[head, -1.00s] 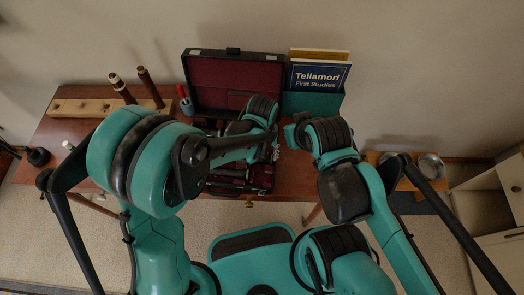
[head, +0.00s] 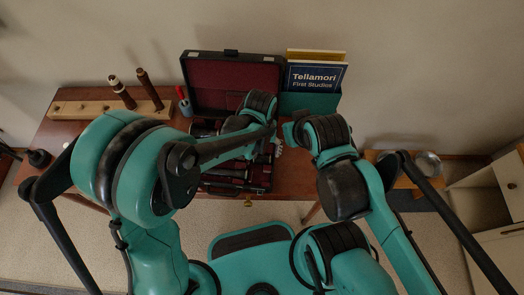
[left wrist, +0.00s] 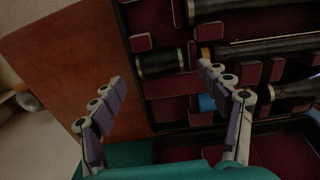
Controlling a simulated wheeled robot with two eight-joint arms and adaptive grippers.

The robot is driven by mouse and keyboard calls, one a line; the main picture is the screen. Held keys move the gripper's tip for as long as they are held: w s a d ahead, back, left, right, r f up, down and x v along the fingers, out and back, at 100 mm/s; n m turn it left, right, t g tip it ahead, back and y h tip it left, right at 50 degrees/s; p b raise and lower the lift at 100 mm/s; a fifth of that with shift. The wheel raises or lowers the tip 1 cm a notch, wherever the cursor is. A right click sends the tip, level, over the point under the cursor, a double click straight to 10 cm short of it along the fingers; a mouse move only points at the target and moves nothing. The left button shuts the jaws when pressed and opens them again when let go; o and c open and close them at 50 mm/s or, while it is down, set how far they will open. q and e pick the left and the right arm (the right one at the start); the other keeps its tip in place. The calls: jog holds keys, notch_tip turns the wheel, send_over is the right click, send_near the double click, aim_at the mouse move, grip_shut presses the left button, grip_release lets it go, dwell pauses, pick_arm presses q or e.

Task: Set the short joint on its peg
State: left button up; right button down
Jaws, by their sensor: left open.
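The open case (head: 232,85) lies on the table with dark instrument pieces in its red-lined compartments. In the left wrist view, a short black cylinder with pale end bands, likely the short joint (left wrist: 160,63), lies in a compartment beyond my fingertips. My left gripper (left wrist: 160,82) is open and empty, over the case's edge; it also shows at the case's right side in the head view (head: 277,140). A wooden peg stand (head: 80,109) at the table's left holds two upright dark joints (head: 122,92). My right gripper (head: 292,132) is right of the case; its fingers are hidden.
The Tellamori book (head: 314,78) stands in a teal holder behind right. A red-topped bottle (head: 184,101) stands between the stand and case. Longer dark joints (left wrist: 270,45) lie beside the short piece. A small side table with a metal bowl (head: 428,163) is at the right.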

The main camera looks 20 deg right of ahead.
aim_at(262, 158)
pick_arm(q)
jog(key=r, duration=0.2)
jog(key=r+p, duration=0.1)
jog(key=shift+s+a+r, duration=0.1)
jog(key=shift+s+r, duration=0.05)
jog(key=shift+s, duration=0.15)
jog(key=shift+r, duration=0.6)
jog(key=shift+a+r, duration=0.15)
jog(key=w+a+r+n+t+h, duration=0.1)
jog(key=a+r+t, duration=0.1)
jog(key=a+r, duration=0.45)
jog(key=w+a+r+n+t, duration=0.1)
jog(key=a+r, duration=0.2)
jog(key=a, duration=0.6)
jog(key=s+a+r+n+t, duration=0.1)
jog(key=s+a+r+t, duration=0.1)
jog(key=a, duration=0.4)
jog(key=s+a+r+t+y, duration=0.1)
jog(key=s+a+r+t, duration=0.1)
jog(key=a, duration=0.5)
jog(key=shift+s+n, duration=0.4)
jog(key=shift+s, duration=0.15)
jog(key=shift+r, duration=0.1)
